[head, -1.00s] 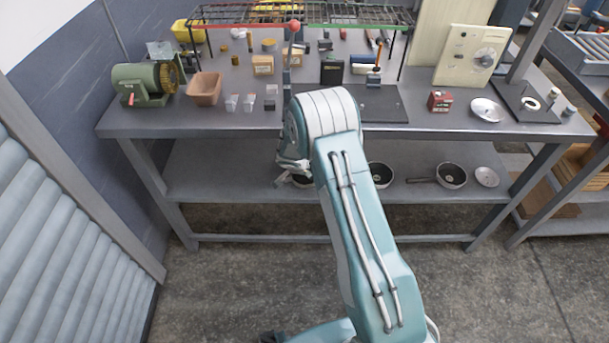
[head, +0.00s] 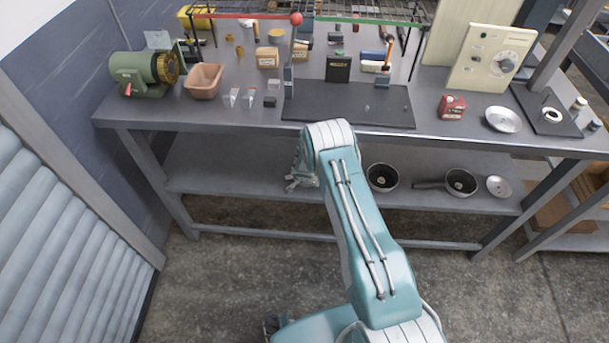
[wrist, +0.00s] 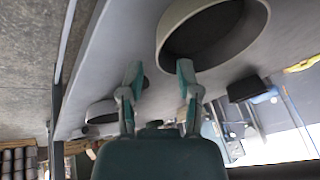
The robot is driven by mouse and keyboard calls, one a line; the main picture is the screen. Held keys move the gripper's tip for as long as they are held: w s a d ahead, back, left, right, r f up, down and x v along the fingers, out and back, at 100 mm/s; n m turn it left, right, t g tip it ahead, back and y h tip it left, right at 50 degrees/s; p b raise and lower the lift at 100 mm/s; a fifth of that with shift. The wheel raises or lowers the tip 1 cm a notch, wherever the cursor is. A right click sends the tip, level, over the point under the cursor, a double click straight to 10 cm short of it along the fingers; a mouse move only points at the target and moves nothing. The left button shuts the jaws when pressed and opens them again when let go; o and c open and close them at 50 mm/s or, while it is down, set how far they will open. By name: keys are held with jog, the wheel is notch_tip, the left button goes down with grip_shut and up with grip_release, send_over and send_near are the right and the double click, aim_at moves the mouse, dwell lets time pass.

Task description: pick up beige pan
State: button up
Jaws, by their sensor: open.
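My gripper (head: 300,182) is at the front of the bench's lower shelf, partly hidden by my arm. In the wrist view its two fingers (wrist: 159,72) are apart with nothing between them. A large pan (wrist: 178,22) with a pale grey-beige outer wall is close ahead, upper right of the fingers. The right fingertip overlaps its rim; I cannot tell if they touch. In the head view, a pan (head: 382,177) and a pan with a handle (head: 460,182) sit on the shelf, right of my gripper. Their colours look grey, so I cannot match the beige pan there.
The lower shelf (head: 230,170) is bare at its left. A round lid (head: 499,187) lies at its right. The bench top (head: 150,115) above carries boxes, a green grinder (head: 143,75) and a dark mat (head: 340,112).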

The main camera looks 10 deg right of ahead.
jog(key=x, duration=0.4)
jog(key=shift+w+d, duration=0.15)
jog(key=shift+d, duration=0.25)
jog(key=shift+w+a+f, duration=0.25)
jog(key=shift+a+f, duration=0.05)
jog(key=shift+f, duration=0.1)
jog(key=shift+d, duration=0.25)
jog(key=shift+c, duration=0.7)
jog(key=shift+d, duration=0.2)
grip_shut()
jog(key=shift+a, duration=0.1)
